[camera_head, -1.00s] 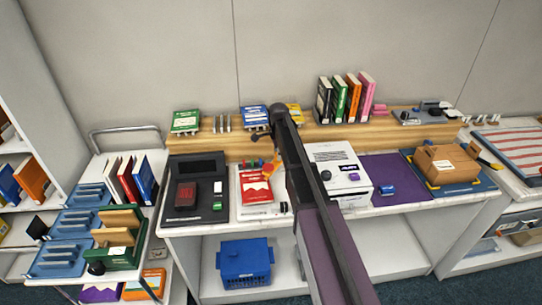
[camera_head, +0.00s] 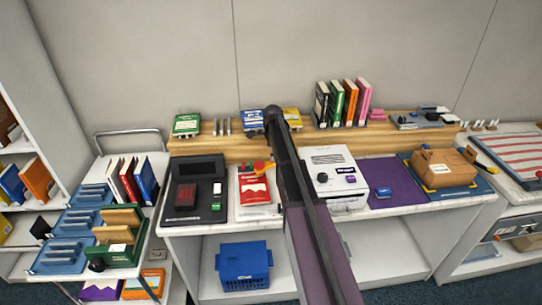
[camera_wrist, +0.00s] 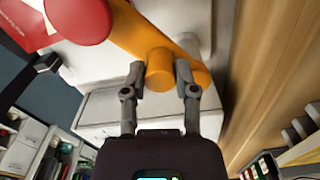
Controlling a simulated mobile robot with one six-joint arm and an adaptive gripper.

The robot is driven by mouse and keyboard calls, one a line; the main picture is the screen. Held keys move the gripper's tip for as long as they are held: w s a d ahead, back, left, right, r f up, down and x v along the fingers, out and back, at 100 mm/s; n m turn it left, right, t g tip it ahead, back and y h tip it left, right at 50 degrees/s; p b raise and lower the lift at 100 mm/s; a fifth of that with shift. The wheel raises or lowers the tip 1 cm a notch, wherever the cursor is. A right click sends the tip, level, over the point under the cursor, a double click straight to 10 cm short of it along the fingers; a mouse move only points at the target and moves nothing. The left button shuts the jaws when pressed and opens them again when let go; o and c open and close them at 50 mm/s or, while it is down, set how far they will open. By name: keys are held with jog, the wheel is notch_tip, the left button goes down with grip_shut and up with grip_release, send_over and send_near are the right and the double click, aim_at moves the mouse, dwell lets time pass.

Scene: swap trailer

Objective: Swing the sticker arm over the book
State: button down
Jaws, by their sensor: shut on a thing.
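The sticker arm is an orange bar (camera_wrist: 128,32) with a round red head (camera_wrist: 78,17) and an upright orange knob (camera_wrist: 159,72). My gripper (camera_wrist: 160,80) is shut on the knob, one finger on each side. My arm hides the gripper in the head view.
A black device (camera_head: 193,190) stands left of the book. A white machine (camera_head: 335,175) stands to the right, close by my arm. A wooden shelf with books (camera_head: 342,103) runs behind. A purple mat (camera_head: 395,180) lies farther right.

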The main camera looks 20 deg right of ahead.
jog(key=shift+w+a, duration=0.1)
jog(key=shift+a, duration=0.05)
jog(key=shift+c, duration=2.1)
grip_release()
jog(key=shift+r, duration=0.1)
